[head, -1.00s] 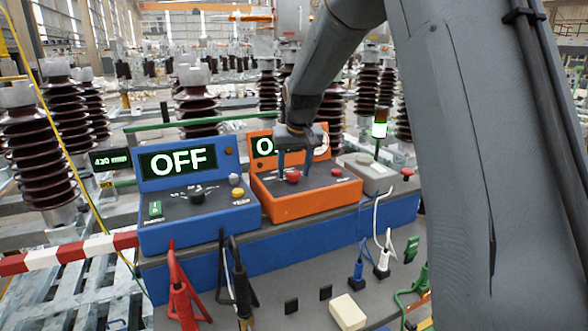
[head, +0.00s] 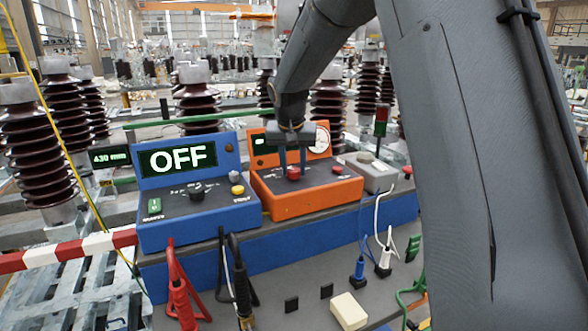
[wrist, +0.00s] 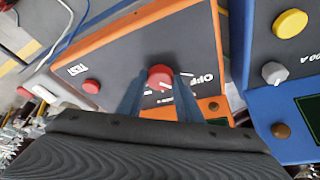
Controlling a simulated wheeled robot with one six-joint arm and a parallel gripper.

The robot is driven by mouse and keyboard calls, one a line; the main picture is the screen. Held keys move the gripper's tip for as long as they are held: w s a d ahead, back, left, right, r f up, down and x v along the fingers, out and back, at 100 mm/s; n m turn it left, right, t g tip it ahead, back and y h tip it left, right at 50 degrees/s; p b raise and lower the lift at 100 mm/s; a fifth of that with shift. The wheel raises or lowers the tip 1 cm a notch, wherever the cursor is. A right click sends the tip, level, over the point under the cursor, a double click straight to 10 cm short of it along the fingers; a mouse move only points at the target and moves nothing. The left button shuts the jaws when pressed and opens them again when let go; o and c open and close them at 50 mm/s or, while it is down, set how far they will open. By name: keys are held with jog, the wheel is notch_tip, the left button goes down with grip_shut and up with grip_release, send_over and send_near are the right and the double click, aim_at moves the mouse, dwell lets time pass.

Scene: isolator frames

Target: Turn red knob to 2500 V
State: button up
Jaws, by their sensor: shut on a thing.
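The red knob (wrist: 160,78) sits on the sloped dark panel of the orange tester (head: 310,206). In the wrist view it lies between the two fingertips of my gripper (wrist: 163,88), which is shut on it. A white pointer line shows on the knob, near the printed word OFF. In the head view my gripper (head: 292,168) reaches down from above onto the red knob (head: 293,173). The tester's display (head: 260,143) is mostly hidden behind my gripper, so its reading cannot be made out. A second red button (wrist: 91,86) near the word TEST is apart from my fingers.
A blue tester (head: 200,233) with an OFF display stands close on the left. Cables and plugs (head: 358,268) occupy the lower bench front.

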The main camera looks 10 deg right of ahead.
jog(key=m+b, duration=0.1)
jog(key=m, duration=0.1)
jog(key=m+g+h+b, duration=0.1)
jog(key=m, duration=0.1)
jog(key=m+h+b, duration=0.1)
jog(key=m, duration=0.1)
jog(key=shift+w+a+m, duration=0.2)
jog(key=shift+w+m, duration=0.05)
jog(key=shift+m, duration=0.05)
jog(key=m+g+h+b, duration=0.1)
jog(key=m+g, duration=0.1)
jog(key=m, duration=0.3)
jog(key=shift+w, duration=0.1)
jog(key=shift+r+m, duration=0.1)
jog(key=shift+m, duration=0.3)
jog(key=o, duration=1)
jog(key=shift+o, duration=0.2)
jog(key=shift+g, duration=0.3)
jog(key=b+v, duration=0.1)
jog(key=v, duration=0.6)
jog(key=shift+r, duration=0.35)
